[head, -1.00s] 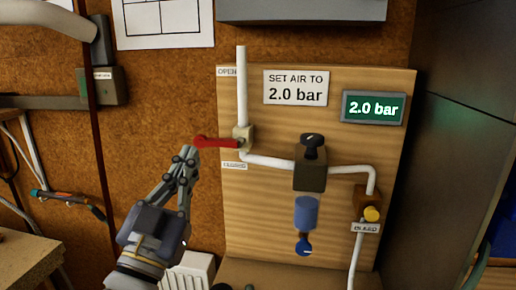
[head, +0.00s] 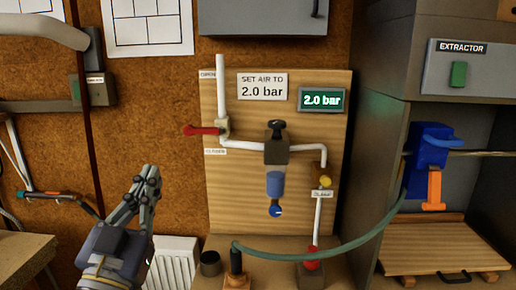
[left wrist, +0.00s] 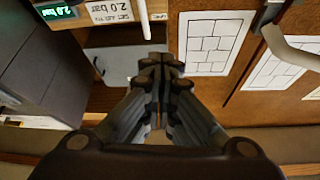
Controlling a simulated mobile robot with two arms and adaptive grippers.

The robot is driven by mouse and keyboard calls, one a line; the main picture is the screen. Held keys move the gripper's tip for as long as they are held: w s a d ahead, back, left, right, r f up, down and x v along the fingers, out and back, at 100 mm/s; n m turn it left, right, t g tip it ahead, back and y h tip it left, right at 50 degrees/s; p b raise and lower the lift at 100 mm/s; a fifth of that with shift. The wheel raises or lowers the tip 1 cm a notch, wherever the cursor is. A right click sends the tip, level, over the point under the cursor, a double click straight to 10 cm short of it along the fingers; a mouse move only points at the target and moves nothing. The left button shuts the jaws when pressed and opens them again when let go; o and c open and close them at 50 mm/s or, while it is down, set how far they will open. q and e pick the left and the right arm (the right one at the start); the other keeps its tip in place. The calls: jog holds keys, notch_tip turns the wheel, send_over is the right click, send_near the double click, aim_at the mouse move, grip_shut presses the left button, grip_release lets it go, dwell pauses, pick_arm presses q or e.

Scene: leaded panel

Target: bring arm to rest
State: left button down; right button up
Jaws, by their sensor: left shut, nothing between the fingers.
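My left gripper (head: 148,180) is shut and empty. In the head view it stands at the lower left, in front of the brown wall, below and left of the red lever (head: 202,131). It is apart from the lever, which lies level on the white pipe of the wooden panel (head: 235,190). The left wrist view also shows the left gripper (left wrist: 160,65) with its fingers together and nothing between them. The green display (head: 321,100) reads 2.0 bar, like the sign (head: 262,87) beside it. My right gripper is in neither view.
A green hose (head: 345,247) curves from a bench stand to a blue tool (head: 428,160) in the grey extractor booth (head: 467,68). A white radiator (head: 172,262) is low, right of my left gripper. A wooden table corner (head: 22,258) is at lower left.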

pick_arm(q)
notch_tip(320, 180, down, 27)
jog(key=a+n+g+y, duration=0.1)
jog(key=g+y, duration=0.1)
jog(key=g, duration=0.7)
jog(key=s+a+f+g, duration=0.1)
jog(key=s+f+g, duration=1)
jog(key=s+f, duration=1.1)
notch_tip(320, 180, down, 25)
jog(key=s+g, duration=0.1)
jog(key=s, duration=0.1)
jog(key=s+a+f+g, duration=0.1)
jog(key=s+a+f, duration=0.2)
jog(key=s+f, duration=1.3)
jog(key=shift+s+f+y, duration=0.2)
jog(key=shift+s+y, duration=0.2)
jog(key=shift+s, duration=0.15)
